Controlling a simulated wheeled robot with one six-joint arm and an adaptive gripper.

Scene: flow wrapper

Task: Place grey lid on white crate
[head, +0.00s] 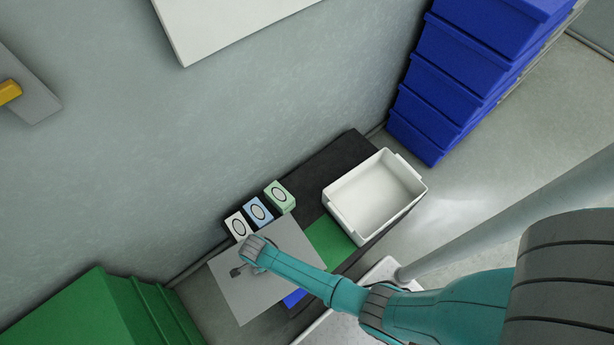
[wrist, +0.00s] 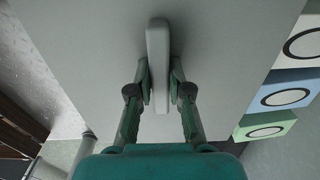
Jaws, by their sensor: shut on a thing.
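The grey lid (head: 278,285) is a flat panel at the lower left of the bench in the head view. It fills most of the wrist view (wrist: 222,60). My gripper (wrist: 158,84) is shut on the lid's upright bar handle (wrist: 157,50), one finger on each side. In the head view my gripper (head: 245,266) is over the lid, and my arm hides part of it. The white crate (head: 335,214) stands open and looks empty on the right part of the bench, apart from the lid. I cannot tell whether the lid touches the surface below.
White (head: 238,226), blue (head: 258,211) and green (head: 280,196) boxes with oval marks stand along the wall beside the lid. A green mat (head: 330,243) lies between lid and crate. Blue stacked bins (head: 430,110) stand beyond the crate; a green container (head: 95,310) is at lower left.

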